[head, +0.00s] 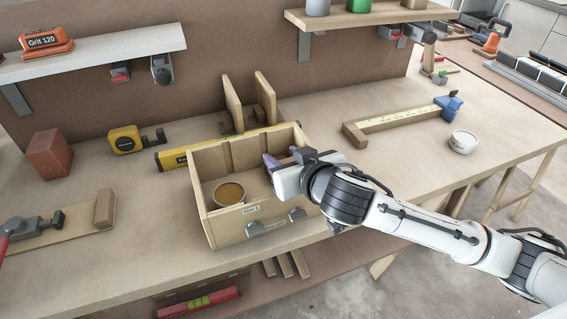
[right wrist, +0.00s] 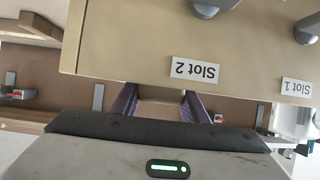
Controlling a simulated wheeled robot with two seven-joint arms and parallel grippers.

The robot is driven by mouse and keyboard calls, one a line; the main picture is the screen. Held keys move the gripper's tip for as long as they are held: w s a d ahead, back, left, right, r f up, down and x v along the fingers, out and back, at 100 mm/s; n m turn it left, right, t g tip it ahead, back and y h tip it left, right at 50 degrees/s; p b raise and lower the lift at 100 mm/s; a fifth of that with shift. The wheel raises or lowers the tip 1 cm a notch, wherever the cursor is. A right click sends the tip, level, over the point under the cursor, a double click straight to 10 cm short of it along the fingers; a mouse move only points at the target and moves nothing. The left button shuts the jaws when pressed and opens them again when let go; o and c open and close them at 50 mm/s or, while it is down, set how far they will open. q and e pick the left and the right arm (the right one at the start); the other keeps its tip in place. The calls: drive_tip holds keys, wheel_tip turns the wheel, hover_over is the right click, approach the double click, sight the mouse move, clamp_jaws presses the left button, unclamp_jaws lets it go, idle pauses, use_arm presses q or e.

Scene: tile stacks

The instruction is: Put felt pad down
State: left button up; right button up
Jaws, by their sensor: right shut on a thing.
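A wooden box (head: 219,234) stands on the bench, with a round tin of brown stuff (head: 229,194) in its left part. My right gripper (head: 285,158) reaches in from the right, its purple fingers over the right part of the box. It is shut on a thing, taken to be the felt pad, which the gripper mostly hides. In the right wrist view the fingers (right wrist: 160,105) show beside the rim of the box front (right wrist: 125,45), which bears upside-down labels Slot 2 and Slot 1. I cannot tell whether the pad touches the box. My left gripper is not in view.
A yellow level (head: 172,160) lies behind the box, with upright wooden pieces (head: 233,104) near it. A yellow tape measure (head: 125,140) and a red-brown block (head: 49,154) are at left. A white round tin (head: 462,142) stands at right. The bench front right is clear.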

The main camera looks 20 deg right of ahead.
drive_tip(key=shift+f, duration=0.7)
drive_tip(key=shift+f+b, duration=0.3)
drive_tip(key=shift+f, duration=0.35)
drive_tip(key=o, duration=1.1)
drive_tip(key=shift+c, duration=0.2)
drive_tip(key=shift+r+p, duration=0.35)
drive_tip(key=shift+r, duration=0.2)
drive_tip(key=v, duration=1.2)
drive_tip(key=shift+r, duration=0.15)
